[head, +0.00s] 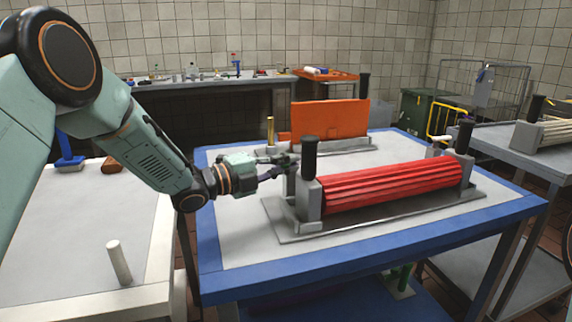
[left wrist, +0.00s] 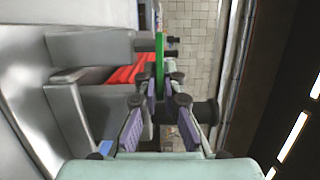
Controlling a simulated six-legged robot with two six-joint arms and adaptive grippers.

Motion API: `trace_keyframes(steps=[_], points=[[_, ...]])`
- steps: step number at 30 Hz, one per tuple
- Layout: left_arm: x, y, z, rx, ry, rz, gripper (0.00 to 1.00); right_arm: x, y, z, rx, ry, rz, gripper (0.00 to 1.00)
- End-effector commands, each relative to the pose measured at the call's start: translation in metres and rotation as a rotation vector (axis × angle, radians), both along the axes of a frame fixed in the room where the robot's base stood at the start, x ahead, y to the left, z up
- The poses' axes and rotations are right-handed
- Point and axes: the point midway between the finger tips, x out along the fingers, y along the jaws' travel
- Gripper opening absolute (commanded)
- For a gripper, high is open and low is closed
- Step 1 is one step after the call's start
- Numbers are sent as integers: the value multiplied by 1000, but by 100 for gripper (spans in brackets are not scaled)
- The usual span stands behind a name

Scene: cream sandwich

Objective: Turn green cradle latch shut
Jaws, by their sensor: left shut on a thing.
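The cradle (head: 308,200) has grey end blocks with black knobs on a flat grey base plate and carries a red fluted roller (head: 395,187). My left gripper (head: 286,160) is at the cradle's left end, beside the black knob. In the left wrist view, the fingers of my left gripper (left wrist: 160,92) are closed around the green latch (left wrist: 159,52), a thin upright green bar. In the head view the gripper hides the latch. The red roller also shows in the left wrist view (left wrist: 122,76). My right gripper is out of view.
The cradle stands on a blue-edged table (head: 375,235). An orange panel (head: 330,118) and a brass-coloured post (head: 270,131) stand behind it. A white table (head: 75,235) with a pale upright cylinder (head: 119,263) is at left. The blue-edged table's front strip is clear.

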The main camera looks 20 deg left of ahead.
Motion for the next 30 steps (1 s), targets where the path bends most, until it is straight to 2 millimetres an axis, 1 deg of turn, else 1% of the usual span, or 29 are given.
trace_keyframes(steps=[8,21,30], points=[[0,-3,0,-1,0,23,0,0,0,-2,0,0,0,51],[2,-12,0,-1,-2,230,0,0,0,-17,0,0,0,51],[2,-12,1,1,-2,278,0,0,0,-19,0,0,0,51]])
